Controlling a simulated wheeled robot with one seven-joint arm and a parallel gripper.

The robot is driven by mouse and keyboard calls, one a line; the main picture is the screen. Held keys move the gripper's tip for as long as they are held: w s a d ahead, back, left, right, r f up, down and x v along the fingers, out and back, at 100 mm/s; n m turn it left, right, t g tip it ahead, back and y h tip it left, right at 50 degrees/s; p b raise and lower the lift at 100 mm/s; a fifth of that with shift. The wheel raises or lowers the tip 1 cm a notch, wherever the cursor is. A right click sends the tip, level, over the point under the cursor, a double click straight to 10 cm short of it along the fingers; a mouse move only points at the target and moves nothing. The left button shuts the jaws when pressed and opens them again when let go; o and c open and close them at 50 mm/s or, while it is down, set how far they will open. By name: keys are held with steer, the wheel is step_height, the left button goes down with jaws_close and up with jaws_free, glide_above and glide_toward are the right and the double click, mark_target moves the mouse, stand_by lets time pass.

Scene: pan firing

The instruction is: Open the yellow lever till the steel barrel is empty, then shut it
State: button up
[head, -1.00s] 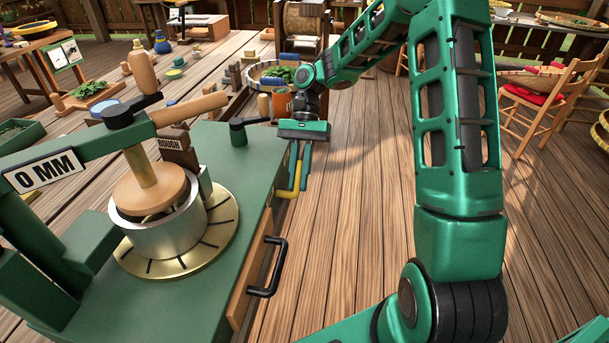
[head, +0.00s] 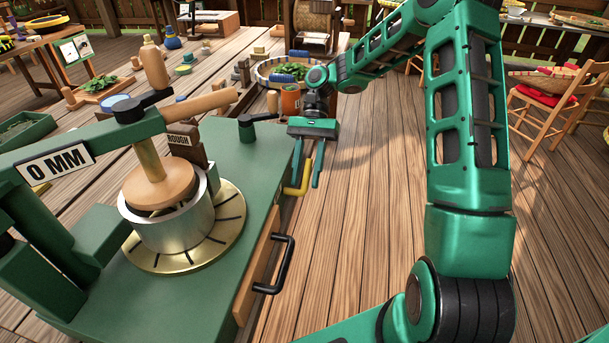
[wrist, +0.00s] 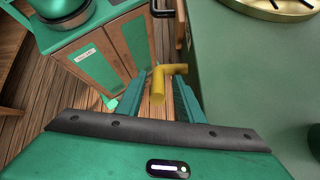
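The yellow lever (head: 297,190) is a bent rod at the right side of the green bench, below its top edge. In the wrist view the yellow lever (wrist: 159,84) lies between my two green fingers, with gaps visible on both sides. My gripper (head: 304,173) points down beside the bench edge; in the wrist view my gripper (wrist: 155,92) is open around the lever. The steel barrel (head: 180,232) stands on a round brass plate (head: 228,235). A wooden plunger (head: 160,187) sits in its mouth, hiding most of the inside.
A black drawer handle (head: 278,268) juts from the bench's right side. Bare deck (head: 365,240) lies right of the bench.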

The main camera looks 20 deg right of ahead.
steer(key=v, duration=1)
steer(key=shift+w+d+r, duration=0.2)
steer(key=shift+w, duration=0.1)
